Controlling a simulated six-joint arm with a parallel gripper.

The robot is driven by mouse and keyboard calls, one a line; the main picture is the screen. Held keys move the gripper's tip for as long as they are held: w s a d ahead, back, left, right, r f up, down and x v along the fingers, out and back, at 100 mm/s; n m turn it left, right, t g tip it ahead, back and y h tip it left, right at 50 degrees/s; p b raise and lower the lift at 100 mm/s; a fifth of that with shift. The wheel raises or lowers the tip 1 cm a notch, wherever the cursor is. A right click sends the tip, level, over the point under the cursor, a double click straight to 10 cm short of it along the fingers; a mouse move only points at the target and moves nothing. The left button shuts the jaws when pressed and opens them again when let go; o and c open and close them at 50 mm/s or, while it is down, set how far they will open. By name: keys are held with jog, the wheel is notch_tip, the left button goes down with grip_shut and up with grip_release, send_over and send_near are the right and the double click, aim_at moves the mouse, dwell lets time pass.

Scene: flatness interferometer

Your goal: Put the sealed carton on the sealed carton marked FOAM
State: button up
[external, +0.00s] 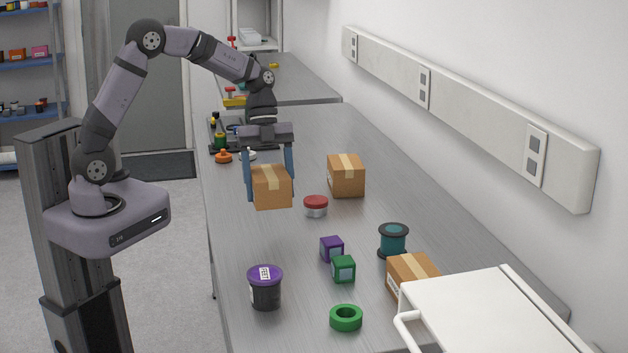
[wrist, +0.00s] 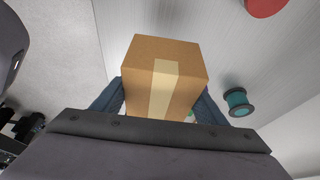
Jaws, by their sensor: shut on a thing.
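My gripper (external: 268,175) is shut on a brown sealed carton (external: 272,188) with a pale tape strip. It holds the carton in the air above the left part of the table. In the wrist view the same carton (wrist: 165,75) sits between the two blue fingers. A second sealed carton (external: 346,175) stands on the table to the right of the held one. A third sealed carton (external: 412,272) stands at the near right, partly hidden by the white equipment. Marks show on the cartons' sides, but I cannot read which says FOAM.
A red-lidded jar (external: 316,205) stands between the held carton and the second carton. Purple (external: 331,249) and green (external: 343,269) cubes, a teal spool (external: 393,240), a purple-lidded tub (external: 265,287) and a green ring (external: 346,318) stand nearer. White equipment (external: 480,318) fills the near right corner.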

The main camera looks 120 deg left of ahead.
jog(key=w+a+r+n+t+y+p, duration=0.1)
jog(key=a+r+n+y+p, duration=0.1)
jog(key=a+n, duration=0.5)
jog(key=w+a+r+n+y+p, duration=0.1)
jog(key=a+r+n+p, duration=0.15)
jog(key=a, duration=0.85)
notch_tip(320, 180, up, 4)
jog(key=n+g+y+p, duration=0.2)
jog(key=n+y+p, duration=0.25)
jog(key=n, duration=0.85)
send_over(343, 165)
jog(key=d, duration=0.1)
jog(key=shift+s+d+p, duration=0.2)
jog(key=shift+s+p, duration=0.05)
jog(key=shift+p, duration=0.05)
jog(key=shift+f, duration=0.1)
jog(key=shift+f, duration=4.9)
jog(key=shift+f, duration=0.1)
